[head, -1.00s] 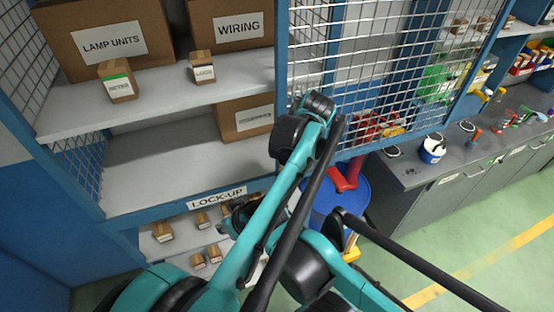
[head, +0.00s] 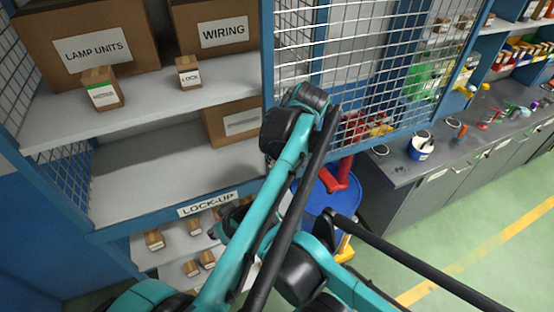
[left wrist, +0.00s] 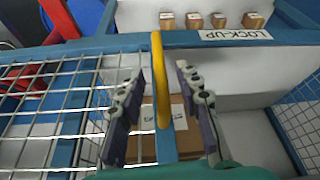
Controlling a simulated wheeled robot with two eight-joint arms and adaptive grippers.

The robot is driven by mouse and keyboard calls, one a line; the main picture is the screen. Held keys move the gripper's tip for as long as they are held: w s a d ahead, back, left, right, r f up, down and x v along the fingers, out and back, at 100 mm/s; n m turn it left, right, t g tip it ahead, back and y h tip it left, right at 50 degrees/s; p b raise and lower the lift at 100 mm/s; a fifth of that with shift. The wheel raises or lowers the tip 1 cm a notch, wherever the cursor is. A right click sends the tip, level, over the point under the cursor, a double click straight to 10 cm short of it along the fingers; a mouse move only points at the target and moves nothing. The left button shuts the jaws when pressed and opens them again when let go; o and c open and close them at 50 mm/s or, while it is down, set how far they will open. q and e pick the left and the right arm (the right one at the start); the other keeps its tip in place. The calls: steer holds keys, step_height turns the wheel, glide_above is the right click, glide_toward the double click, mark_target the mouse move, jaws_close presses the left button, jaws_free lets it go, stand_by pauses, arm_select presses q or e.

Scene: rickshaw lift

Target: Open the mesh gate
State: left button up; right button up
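The mesh gate (head: 380,60) is a blue-framed wire panel standing right of the shelf opening in the head view. The shelves left of it show uncovered. In the left wrist view its mesh (left wrist: 50,90) lies left of a blue upright (left wrist: 163,147). A yellow handle (left wrist: 160,75) shows in front of this upright. My left gripper (left wrist: 163,100) is open, with a finger to each side of the handle and visible gaps. Contact does not show. In the head view my arm hides the left gripper and the handle. My right gripper is not in view.
The lock-up shelves (head: 165,175) hold several cartons, and a LOCK-UP sign (head: 207,204) is on the front rail. A blue drum (head: 318,196) with a red object (head: 340,175) stands beyond the gate. A workbench (head: 400,175) lines the right. Green floor (head: 460,265) is clear at lower right.

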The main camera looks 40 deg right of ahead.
arm_select(q)
steer(key=v, duration=0.9)
steer(key=w+a+f+b, duration=0.4)
steer(key=a+f, duration=0.1)
steer(key=a, duration=0.5)
steer(key=w+a+f+b, duration=0.4)
steer(key=a+b, duration=0.1)
steer(key=a, duration=0.4)
steer(key=w+a+f+b, duration=0.3)
steer(key=a+f+b, duration=0.15)
steer(key=a, duration=0.55)
steer(key=s+a+f+t+b, duration=0.1)
steer(key=s+a+f+b, duration=0.2)
steer(key=a+f, duration=0.6)
steer(key=s+a+f+n+t+b, duration=0.1)
steer(key=s+a+f+b, duration=0.3)
steer(key=a+f, duration=0.6)
steer(key=s+a+f+b, duration=0.3)
steer(key=a+f+b, duration=0.3)
steer(key=a+f, duration=0.3)
steer(key=shift+s+a+f+n+t+y, duration=0.15)
steer(key=shift+s+n+t+y, duration=0.15)
steer(key=shift+s+n+t, duration=0.1)
